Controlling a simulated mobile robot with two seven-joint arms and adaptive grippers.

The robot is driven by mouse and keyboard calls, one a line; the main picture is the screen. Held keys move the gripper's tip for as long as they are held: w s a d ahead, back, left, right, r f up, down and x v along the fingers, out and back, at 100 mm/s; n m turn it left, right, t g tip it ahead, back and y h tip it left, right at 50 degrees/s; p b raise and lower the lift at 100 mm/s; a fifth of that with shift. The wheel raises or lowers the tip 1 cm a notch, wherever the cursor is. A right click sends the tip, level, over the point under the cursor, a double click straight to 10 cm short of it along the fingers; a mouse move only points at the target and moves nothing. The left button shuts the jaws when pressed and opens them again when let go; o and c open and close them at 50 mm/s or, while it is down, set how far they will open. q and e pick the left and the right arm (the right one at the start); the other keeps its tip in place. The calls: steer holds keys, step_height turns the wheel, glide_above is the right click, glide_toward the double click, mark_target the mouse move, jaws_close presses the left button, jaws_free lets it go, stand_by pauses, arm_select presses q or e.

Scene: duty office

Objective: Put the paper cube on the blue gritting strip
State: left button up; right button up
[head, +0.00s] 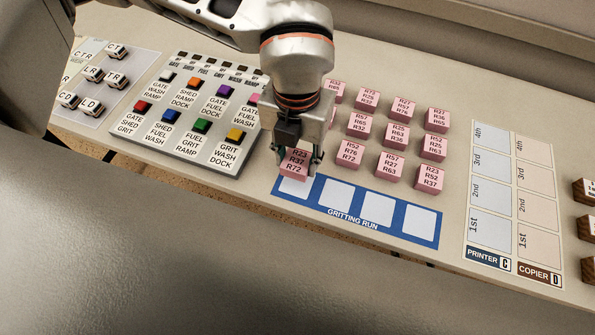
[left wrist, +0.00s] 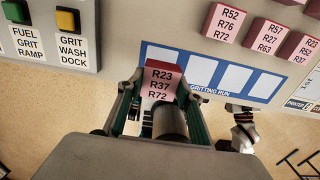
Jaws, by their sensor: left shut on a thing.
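My left gripper (head: 297,160) is shut on a pink paper cube (head: 293,163) marked R23 R37 R72. The cube also shows between the fingers in the left wrist view (left wrist: 160,82). The cube is over the left end of the blue gritting strip (head: 383,228), which has a row of white squares. The leftmost square (head: 296,187) shows partly below the cube; the cube hides its far part. I cannot tell whether the cube touches the strip. The other squares are bare. My right gripper is not identifiable in either view.
Rows of other pink cubes (head: 395,136) stand behind the strip. A button panel (head: 222,160) is close on the left, with white vehicle-shaped pieces (head: 91,104) on a sheet beyond. Printer and copier sheets (head: 510,200) lie to the right. Brown blocks (head: 586,228) stand at the far right.

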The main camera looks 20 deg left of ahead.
mark_target(298, 160)
arm_select(q)
steer(key=shift+f, duration=3.2)
steer(key=shift+f, duration=0.1)
steer(key=o, duration=1.1)
step_height(298, 160, up, 11)
steer(key=shift+f, duration=0.15)
steer(key=shift+r, duration=0.8)
